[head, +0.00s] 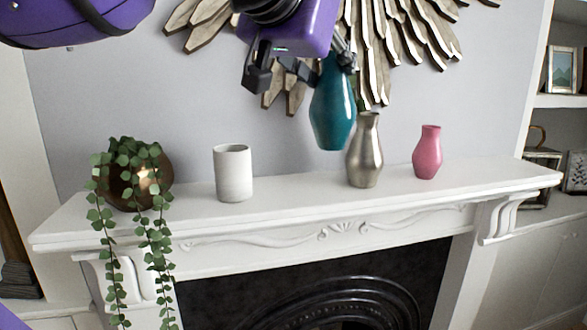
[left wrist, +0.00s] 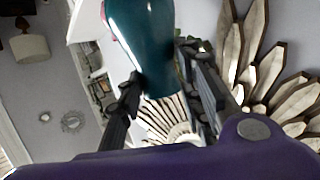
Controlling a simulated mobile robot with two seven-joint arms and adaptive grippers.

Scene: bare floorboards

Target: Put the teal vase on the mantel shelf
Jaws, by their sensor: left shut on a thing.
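The teal vase (head: 333,112) is glossy and upright in the head view, hanging above the white mantel shelf (head: 290,196) with its base clear of the top. My left gripper (head: 335,62) is shut on its upper part. In the left wrist view the vase (left wrist: 145,40) sits between the two fingers of the left gripper (left wrist: 165,85). My right gripper is in neither view.
On the shelf stand a plant in a bronze pot (head: 150,185), a white cylinder (head: 233,172), a silver vase (head: 365,152) close right of the teal vase, and a pink vase (head: 428,152). Shelf between cylinder and silver vase is clear. A sunburst decoration (head: 385,50) hangs behind.

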